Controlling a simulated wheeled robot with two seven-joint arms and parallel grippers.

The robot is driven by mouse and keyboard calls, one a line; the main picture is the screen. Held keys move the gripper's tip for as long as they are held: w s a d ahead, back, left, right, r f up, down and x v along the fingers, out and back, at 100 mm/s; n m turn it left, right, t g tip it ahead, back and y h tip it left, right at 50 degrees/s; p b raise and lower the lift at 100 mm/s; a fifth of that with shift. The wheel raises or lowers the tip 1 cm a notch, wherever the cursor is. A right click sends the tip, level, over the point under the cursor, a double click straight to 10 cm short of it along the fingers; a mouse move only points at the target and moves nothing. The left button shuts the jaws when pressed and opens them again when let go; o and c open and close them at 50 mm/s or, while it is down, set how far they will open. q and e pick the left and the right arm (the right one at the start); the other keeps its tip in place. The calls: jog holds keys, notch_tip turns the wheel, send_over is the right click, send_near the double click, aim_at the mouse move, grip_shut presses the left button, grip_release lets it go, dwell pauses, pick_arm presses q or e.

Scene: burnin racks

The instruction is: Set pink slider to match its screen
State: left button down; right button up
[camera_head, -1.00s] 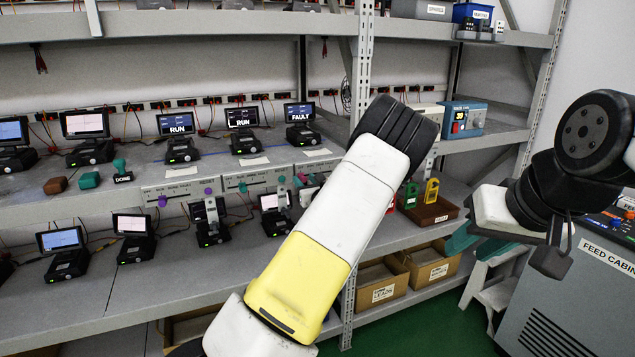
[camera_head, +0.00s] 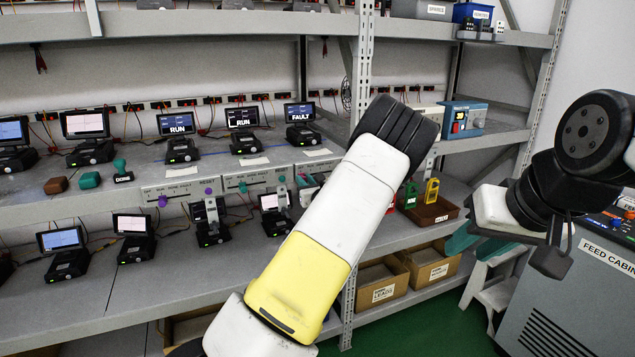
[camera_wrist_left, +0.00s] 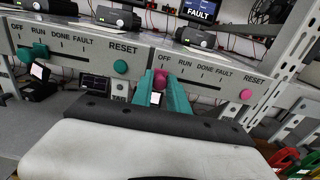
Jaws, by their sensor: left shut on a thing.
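The pink slider knob (camera_wrist_left: 160,80) sits at the left end of its slot, by the OFF mark of a grey panel (camera_wrist_left: 215,85) marked OFF, RUN, DONE, FAULT and RESET. My left gripper (camera_wrist_left: 164,88) is shut on the knob with its teal fingers. In the head view my left arm hides most of that gripper. The screen above this panel (camera_head: 299,112) reads FAULT; it also shows in the left wrist view (camera_wrist_left: 200,10). My right gripper (camera_head: 478,243) hangs at the right, its teal fingers apart, with nothing seen between them.
A pink RESET button (camera_wrist_left: 246,94) is at the panel's right end. A neighbouring panel with a teal slider (camera_wrist_left: 23,53) and teal button (camera_wrist_left: 120,67) adjoins on the left. A shelf post (camera_head: 354,70) stands right of the panels. A feed cabinet (camera_head: 575,290) is at the far right.

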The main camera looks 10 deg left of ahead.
dwell(0.8)
pick_arm(q)
jog(key=w+d, duration=0.6)
jog(key=d, duration=0.3)
jog(key=shift+d, duration=0.1)
jog(key=c, duration=1.3)
grip_release()
jog(key=shift+w, duration=0.1)
jog(key=v, duration=0.7)
jog(key=shift+s+d, duration=0.25)
jog(key=shift+s, duration=0.1)
